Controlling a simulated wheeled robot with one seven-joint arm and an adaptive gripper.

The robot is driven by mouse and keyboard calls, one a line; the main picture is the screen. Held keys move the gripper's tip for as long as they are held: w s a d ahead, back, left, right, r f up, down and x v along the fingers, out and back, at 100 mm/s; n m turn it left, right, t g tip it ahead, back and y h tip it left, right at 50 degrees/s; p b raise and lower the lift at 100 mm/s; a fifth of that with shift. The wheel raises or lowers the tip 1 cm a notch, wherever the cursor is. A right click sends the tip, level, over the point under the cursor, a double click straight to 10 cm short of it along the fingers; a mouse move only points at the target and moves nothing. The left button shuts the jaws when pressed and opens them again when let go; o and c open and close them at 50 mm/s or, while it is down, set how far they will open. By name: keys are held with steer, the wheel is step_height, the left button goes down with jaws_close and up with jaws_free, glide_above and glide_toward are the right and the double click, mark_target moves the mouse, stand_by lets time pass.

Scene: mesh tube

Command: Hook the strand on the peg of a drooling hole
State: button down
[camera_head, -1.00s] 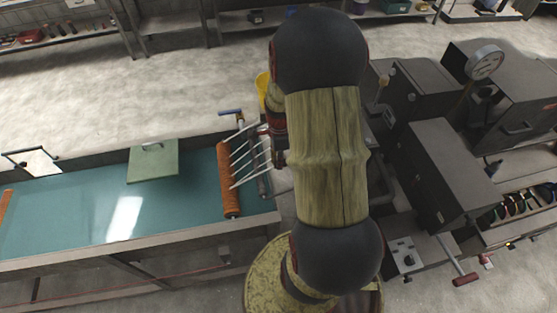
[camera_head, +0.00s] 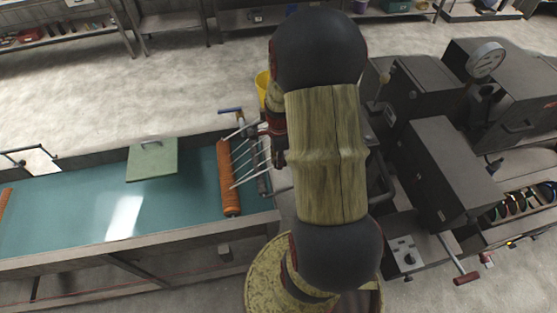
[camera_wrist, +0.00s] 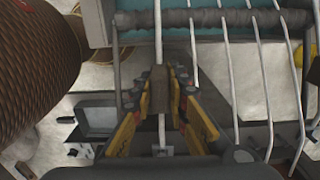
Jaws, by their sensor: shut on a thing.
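In the wrist view my gripper (camera_wrist: 161,84) has its yellow-padded fingers brought together on a white strand (camera_wrist: 158,22). The strand runs from the top of the picture down between the fingers and shows again below them. Several other white strands (camera_wrist: 262,75) run beside it on the right, apart from the fingers. In the head view the strands (camera_head: 243,160) stretch from an orange roller (camera_head: 229,180) toward the machine side. My arm hides most of the gripper there. I cannot make out the drooling hole or its peg.
A grey bar (camera_wrist: 215,18) crosses the wrist view under the strands. The teal-lined trough (camera_head: 75,215) with a green plate (camera_head: 152,160) lies left in the head view. Dark machine boxes (camera_head: 445,170) stand close on the right.

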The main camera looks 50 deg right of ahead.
steer(key=shift+f+b, duration=0.45)
steer(key=shift+f, duration=0.25)
stand_by(0.6)
steer(key=c, duration=1.7)
jaws_free()
steer(key=shift+o, duration=0.2)
steer(key=shift+r, duration=0.1)
step_height(320, 180, up, 12)
steer(key=shift+f, duration=0.1)
steer(key=shift+s, duration=0.1)
